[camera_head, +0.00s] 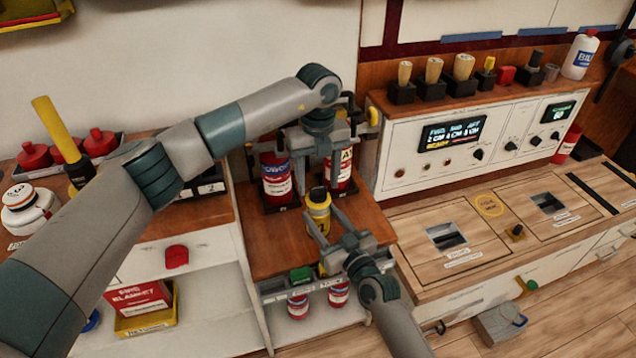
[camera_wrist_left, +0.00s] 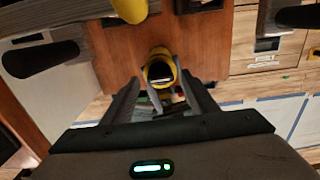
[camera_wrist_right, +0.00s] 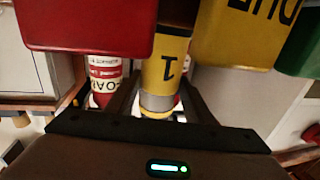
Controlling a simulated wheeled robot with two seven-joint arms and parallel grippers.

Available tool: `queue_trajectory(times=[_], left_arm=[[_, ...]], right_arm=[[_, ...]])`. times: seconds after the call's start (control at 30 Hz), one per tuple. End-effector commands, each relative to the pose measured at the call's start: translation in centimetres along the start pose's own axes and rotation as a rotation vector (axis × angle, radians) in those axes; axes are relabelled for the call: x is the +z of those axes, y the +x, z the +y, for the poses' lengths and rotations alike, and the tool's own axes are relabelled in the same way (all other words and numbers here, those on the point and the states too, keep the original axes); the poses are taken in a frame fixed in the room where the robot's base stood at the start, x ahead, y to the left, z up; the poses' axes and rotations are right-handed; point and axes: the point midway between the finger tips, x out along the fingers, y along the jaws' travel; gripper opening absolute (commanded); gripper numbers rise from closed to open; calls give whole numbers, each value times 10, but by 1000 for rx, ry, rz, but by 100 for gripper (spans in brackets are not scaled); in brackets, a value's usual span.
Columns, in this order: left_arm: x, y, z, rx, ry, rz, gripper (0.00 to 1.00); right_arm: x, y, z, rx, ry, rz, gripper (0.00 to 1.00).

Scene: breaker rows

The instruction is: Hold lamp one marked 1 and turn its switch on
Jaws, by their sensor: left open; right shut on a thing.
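Lamp one is a small yellow lamp (camera_head: 318,207) with a dark top, standing upright over the brown wooden counter; the right wrist view shows its black "1" (camera_wrist_right: 169,68). My right gripper (camera_head: 326,224) comes from the front right and is shut on the lamp's body. My left gripper (camera_head: 319,150) is open and points down from above and behind the lamp. In the left wrist view the lamp's round top (camera_wrist_left: 159,70) shows between my open left fingers, with a dark and pale part inside a yellow ring. I cannot tell the switch's position.
Red labelled canisters (camera_head: 276,180) stand behind the lamp, close to my left gripper. A white control panel (camera_head: 470,140) is at the right. A lower shelf with red canisters (camera_head: 298,306) and a green item (camera_head: 301,274) is in front. The wooden counter (camera_head: 275,245) left of the lamp is clear.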

Motion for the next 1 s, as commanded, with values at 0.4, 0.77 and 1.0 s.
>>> queue_trajectory(times=[0.4,0.77,1.0], left_arm=[[0,11,0,0,1,0,53],[0,11,0,0,1,0,12],[0,10,0,1,27,0,12]], right_arm=[[1,0,0,1,-1,-1,9],[1,0,0,1,0,-1,9],[1,0,1,1,0,-1,9]])
